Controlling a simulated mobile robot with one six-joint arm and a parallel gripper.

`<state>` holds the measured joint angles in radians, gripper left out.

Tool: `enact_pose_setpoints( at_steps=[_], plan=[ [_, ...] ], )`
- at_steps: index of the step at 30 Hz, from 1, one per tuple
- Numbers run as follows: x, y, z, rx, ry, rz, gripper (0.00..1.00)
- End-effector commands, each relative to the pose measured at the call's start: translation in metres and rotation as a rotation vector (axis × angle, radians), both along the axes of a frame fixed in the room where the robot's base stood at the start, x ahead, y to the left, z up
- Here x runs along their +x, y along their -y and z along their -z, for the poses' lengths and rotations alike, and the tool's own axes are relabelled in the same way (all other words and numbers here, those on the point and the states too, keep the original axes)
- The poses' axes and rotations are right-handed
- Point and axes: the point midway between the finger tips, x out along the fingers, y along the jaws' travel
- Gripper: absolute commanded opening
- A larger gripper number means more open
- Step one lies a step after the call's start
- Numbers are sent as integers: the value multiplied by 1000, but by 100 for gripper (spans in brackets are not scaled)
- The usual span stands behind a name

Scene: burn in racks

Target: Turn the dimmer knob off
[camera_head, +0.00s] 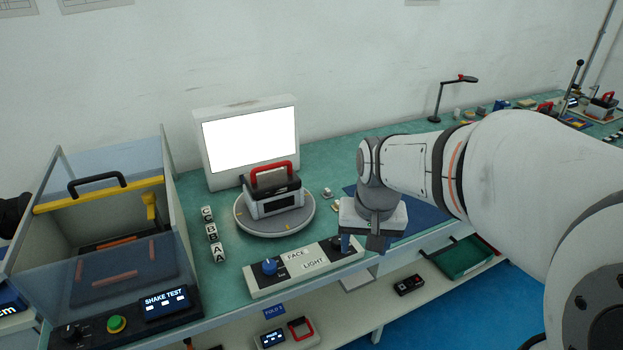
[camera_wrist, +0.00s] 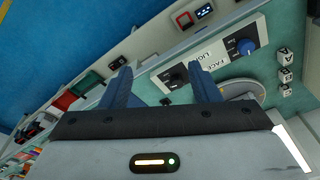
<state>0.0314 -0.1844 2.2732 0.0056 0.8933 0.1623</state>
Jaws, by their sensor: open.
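A pale control panel (camera_head: 295,275) marked FACE and LIGHT lies along the bench's front edge. It carries a blue knob (camera_head: 270,267) at its left and a dark knob (camera_head: 336,243) at its right; which one is the dimmer I cannot tell. My gripper (camera_head: 360,243) is at the panel's right end, partly hiding the dark knob in the head view. In the wrist view my gripper (camera_wrist: 161,72) has its blue fingers apart, with the dark knob (camera_wrist: 172,77) seen between them. Contact is not visible. The blue knob (camera_wrist: 246,46) is outside the fingers. The light screen (camera_head: 250,140) glows white.
A round turntable (camera_head: 275,220) behind the panel bears a device with a red handle (camera_head: 272,172). Lettered cubes (camera_head: 212,235) stand left of it. A clear-walled shake test box (camera_head: 110,230) fills the left. A lower shelf (camera_head: 400,305) runs under the bench.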

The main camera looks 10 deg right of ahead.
Motion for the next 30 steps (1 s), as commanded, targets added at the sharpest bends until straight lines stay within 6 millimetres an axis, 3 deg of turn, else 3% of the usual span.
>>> enact_pose_setpoints(
  at_steps=[3, 9, 15, 21, 30],
  plan=[
    [48, -1, 10, 13, -42, 93, 56],
    [122, -2, 44, 29, -98, 256, 56],
    [172, -3, 83, 35, -139, 381, 56],
    [192, -3, 105, 36, -155, 440, 56],
    [193, -3, 144, 35, -161, 448, 56]
  ],
)
